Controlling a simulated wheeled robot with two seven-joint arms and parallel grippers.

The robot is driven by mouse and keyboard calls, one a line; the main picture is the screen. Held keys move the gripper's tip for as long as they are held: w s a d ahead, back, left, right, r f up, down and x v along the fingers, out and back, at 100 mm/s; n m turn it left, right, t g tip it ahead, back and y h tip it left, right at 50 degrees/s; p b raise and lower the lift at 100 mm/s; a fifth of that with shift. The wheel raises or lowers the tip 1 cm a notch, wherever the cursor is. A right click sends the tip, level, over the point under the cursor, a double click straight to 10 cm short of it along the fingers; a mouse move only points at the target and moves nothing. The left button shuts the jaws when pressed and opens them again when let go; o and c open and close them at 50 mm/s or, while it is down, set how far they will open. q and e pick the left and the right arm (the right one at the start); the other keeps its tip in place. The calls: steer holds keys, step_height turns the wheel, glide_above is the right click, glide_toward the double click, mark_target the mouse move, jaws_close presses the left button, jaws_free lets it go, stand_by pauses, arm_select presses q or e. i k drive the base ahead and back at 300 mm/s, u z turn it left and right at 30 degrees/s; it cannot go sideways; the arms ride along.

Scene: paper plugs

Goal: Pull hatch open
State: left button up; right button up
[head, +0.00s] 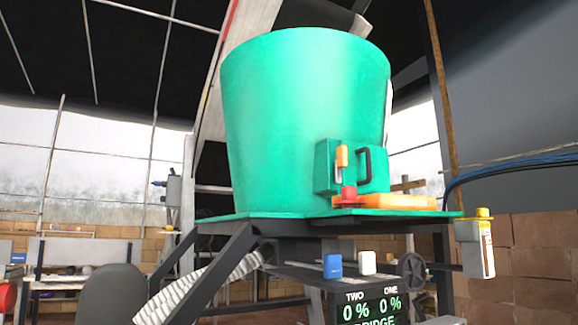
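A large green tank (290,110) stands on a raised green platform (262,217) in the middle of the head view. A green hatch (374,186) sits low on the tank's right front side and looks closed. It carries a black D-shaped handle (364,165). An orange and white latch-like piece (341,163) is just left of the handle. A red knob (349,195) is in front of the hatch's lower left, above an orange block (392,202). Neither of my grippers shows in this view.
A display (370,308) reading 0 % twice hangs below the platform, near a blue box (333,266), a white box (367,262) and a dark handwheel (411,268). Dark legs (222,265) support the platform.

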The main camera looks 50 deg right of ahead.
mark_target(367, 170)
steer(key=u, duration=0.65)
steer(key=k, duration=0.8)
steer(key=z, duration=1.25)
steer(key=i, duration=0.3)
steer(key=z, duration=0.15)
